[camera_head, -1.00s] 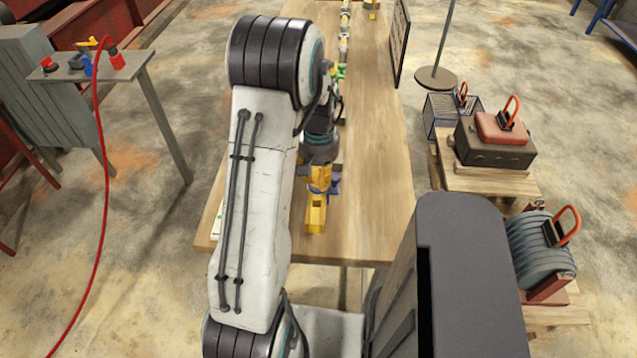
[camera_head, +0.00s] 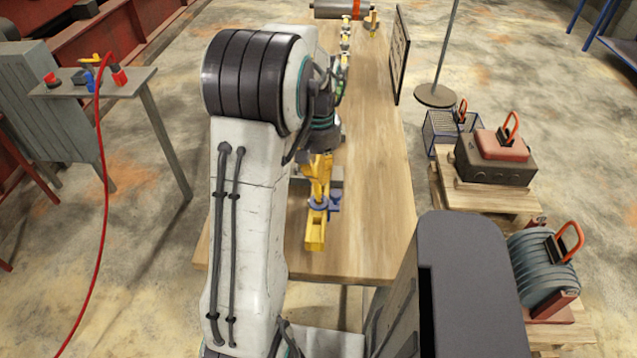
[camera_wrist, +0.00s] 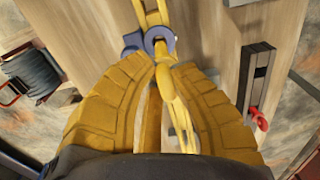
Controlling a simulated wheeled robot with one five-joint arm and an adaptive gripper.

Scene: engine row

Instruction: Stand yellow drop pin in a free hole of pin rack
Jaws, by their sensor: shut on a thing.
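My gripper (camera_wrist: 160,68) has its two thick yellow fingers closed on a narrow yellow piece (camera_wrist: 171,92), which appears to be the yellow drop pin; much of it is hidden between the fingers. In the head view my gripper (camera_head: 318,186) is over the near end of the wooden table. Just beyond the fingertips is a blue-grey ring (camera_wrist: 160,40), also in the head view (camera_head: 318,204), with a yellow slotted bar (camera_wrist: 152,12) extending past it. In the head view this bar (camera_head: 315,236) lies near the table's front edge. I cannot clearly make out the pin rack.
The wooden table (camera_head: 375,205) is clear on its right side. A grey bar with a red part (camera_wrist: 258,75) lies beside my gripper. Several small parts (camera_head: 345,45) line the far table, and a dark-framed board (camera_head: 399,55) stands at its right edge.

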